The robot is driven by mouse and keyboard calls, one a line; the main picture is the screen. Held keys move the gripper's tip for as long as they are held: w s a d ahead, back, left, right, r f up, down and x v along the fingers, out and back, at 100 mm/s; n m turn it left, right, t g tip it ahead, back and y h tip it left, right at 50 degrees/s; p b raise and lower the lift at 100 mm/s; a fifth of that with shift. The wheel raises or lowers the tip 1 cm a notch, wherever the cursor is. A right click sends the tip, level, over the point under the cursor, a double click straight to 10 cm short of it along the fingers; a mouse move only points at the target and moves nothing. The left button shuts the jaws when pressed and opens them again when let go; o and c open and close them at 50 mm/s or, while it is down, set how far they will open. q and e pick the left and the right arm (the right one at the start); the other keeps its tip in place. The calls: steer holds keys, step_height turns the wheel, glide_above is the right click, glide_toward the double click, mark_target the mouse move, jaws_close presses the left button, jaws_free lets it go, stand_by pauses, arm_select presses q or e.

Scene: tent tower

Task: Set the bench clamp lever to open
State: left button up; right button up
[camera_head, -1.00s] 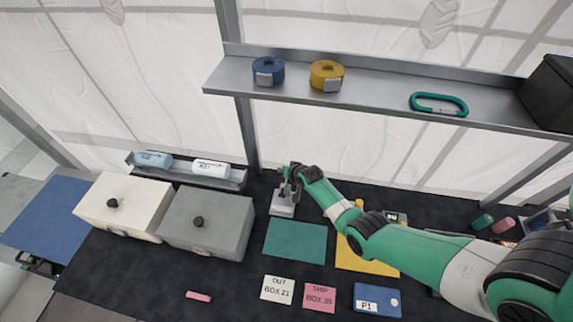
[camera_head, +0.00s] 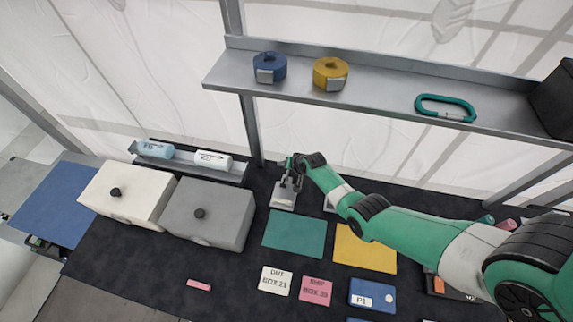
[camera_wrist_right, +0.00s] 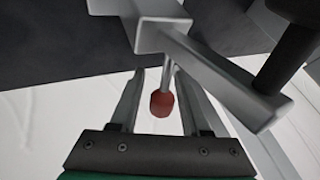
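The bench clamp (camera_head: 285,196) stands on the dark bench behind the green mat, its pale grey base showing in the head view. In the right wrist view its metal bars (camera_wrist_right: 215,65) cross the upper part, and a thin lever ends in a red knob (camera_wrist_right: 162,103). My right gripper (camera_wrist_right: 163,80) is open, with one finger on each side of the lever and knob. Gaps show between the fingers and the knob. In the head view my right gripper (camera_head: 288,170) is small and close above the clamp. My left gripper is not in view.
A shelf (camera_head: 390,88) with blue tape (camera_head: 270,67), yellow tape (camera_head: 330,73) and a green carabiner (camera_head: 446,107) hangs above the bench. White (camera_head: 130,192) and grey (camera_head: 215,215) boxes stand left of the clamp. Green (camera_head: 295,234) and yellow (camera_head: 362,250) mats lie in front.

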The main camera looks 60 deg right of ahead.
steer(key=shift+o, duration=0.4)
steer(key=shift+r, duration=0.1)
steer(key=shift+r+p, duration=0.25)
steer(key=shift+p, duration=0.05)
steer(key=p+v, duration=0.7)
steer(key=v, duration=0.4)
steer(key=shift+s, duration=0.15)
